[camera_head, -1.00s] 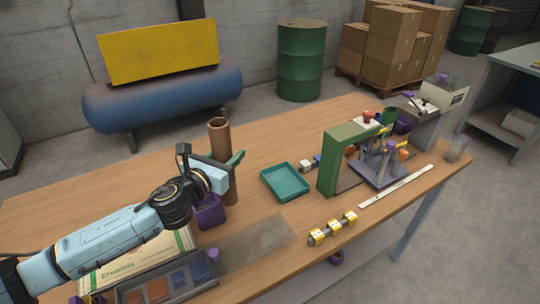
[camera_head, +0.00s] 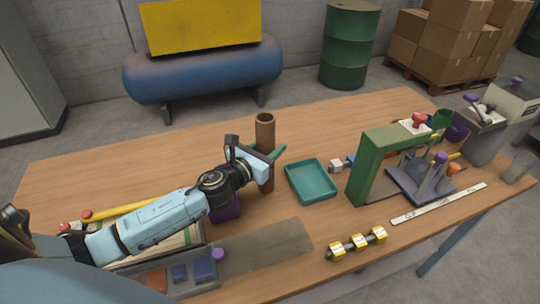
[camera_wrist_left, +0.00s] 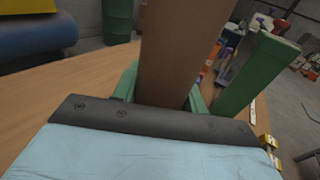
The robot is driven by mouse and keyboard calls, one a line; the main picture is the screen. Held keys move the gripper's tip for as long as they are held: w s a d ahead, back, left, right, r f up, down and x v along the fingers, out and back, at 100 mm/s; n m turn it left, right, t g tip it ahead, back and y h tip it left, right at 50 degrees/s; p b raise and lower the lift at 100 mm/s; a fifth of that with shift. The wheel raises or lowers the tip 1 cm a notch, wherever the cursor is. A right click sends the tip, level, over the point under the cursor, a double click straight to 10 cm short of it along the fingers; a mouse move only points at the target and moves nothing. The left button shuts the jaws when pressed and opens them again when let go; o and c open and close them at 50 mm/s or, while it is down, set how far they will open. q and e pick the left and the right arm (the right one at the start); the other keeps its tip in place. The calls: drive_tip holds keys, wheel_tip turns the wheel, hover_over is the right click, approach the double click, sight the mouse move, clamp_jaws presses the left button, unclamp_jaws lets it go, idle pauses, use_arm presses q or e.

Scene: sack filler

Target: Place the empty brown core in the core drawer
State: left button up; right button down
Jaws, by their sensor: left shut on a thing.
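The brown core (camera_head: 265,132) is a hollow tube, roughly upright, with its open top showing. My left gripper (camera_head: 267,158) is shut around its middle, with green fingers on either side. In the left wrist view the core (camera_wrist_left: 180,50) stands between the green fingers (camera_wrist_left: 190,92) and runs out of the top of the picture. I cannot tell whether its lower end touches the table. I cannot make out which thing is the core drawer. My right gripper is not in view.
A teal tray (camera_head: 311,181) lies just right of the core. A green frame (camera_head: 362,172) stands further right, with yellow-and-silver pieces (camera_head: 356,243) in front. A compartment tray (camera_head: 215,281) and a purple block (camera_head: 226,209) lie nearer me. The back left tabletop (camera_head: 110,150) is clear.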

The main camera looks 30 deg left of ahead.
use_arm(q)
drive_tip(key=shift+f, duration=1)
drive_tip(key=shift+f+b, duration=0.25)
drive_tip(key=shift+b, duration=0.15)
drive_tip(key=o, duration=1)
drive_tip(key=shift+r, duration=0.1)
drive_tip(key=shift+c, duration=0.2)
drive_tip(key=shift+r, duration=0.1)
